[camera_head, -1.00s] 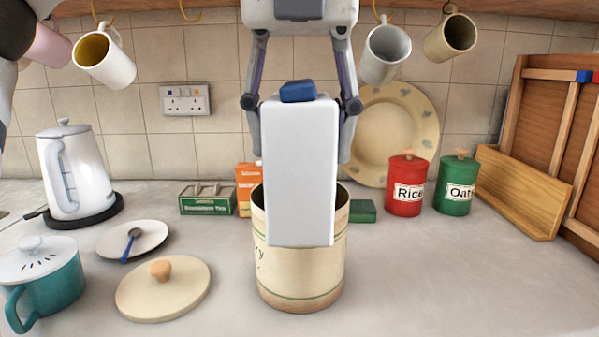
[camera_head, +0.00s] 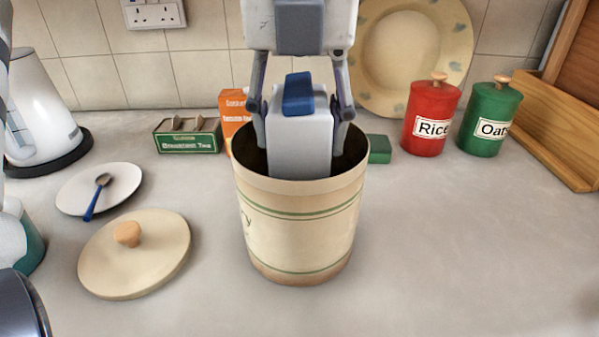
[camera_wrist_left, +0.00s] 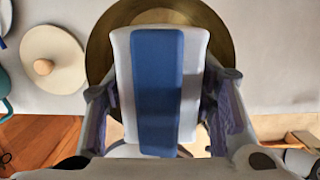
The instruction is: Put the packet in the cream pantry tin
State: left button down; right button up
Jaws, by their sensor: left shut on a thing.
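The white packet (camera_head: 300,150) with a blue top strip is upright, its lower part inside the cream pantry tin (camera_head: 300,230), hidden by the near wall. My left gripper (camera_head: 301,138) points down over the tin and is shut on the packet, one finger on each side. The fingertips are at about rim height, inside the opening. In the left wrist view, the packet (camera_wrist_left: 157,90) lies between the fingers, with the tin's round opening (camera_wrist_left: 215,35) behind it. The cream lid (camera_head: 135,255) with a wooden knob lies on the counter left of the tin. My right gripper is not in view.
Behind the tin are a green tea box (camera_head: 188,137), an orange box (camera_head: 233,112) and a small green block (camera_head: 379,149). A red Rice canister (camera_head: 430,120) and a green Oats canister (camera_head: 490,122) stand at right. The counter at front right is clear.

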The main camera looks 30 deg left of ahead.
aim_at(300, 91)
pick_arm(q)
notch_tip(300, 91, down, 7)
jog(key=shift+f, duration=0.2)
jog(key=shift+f, duration=0.1)
jog(key=c, duration=0.7)
grip_release()
jog(key=r, duration=0.4)
jog(key=s+r, duration=0.1)
jog(key=r, duration=0.3)
jog(key=d+r, duration=0.1)
jog(key=r, duration=0.3)
jog(key=shift+s, duration=0.25)
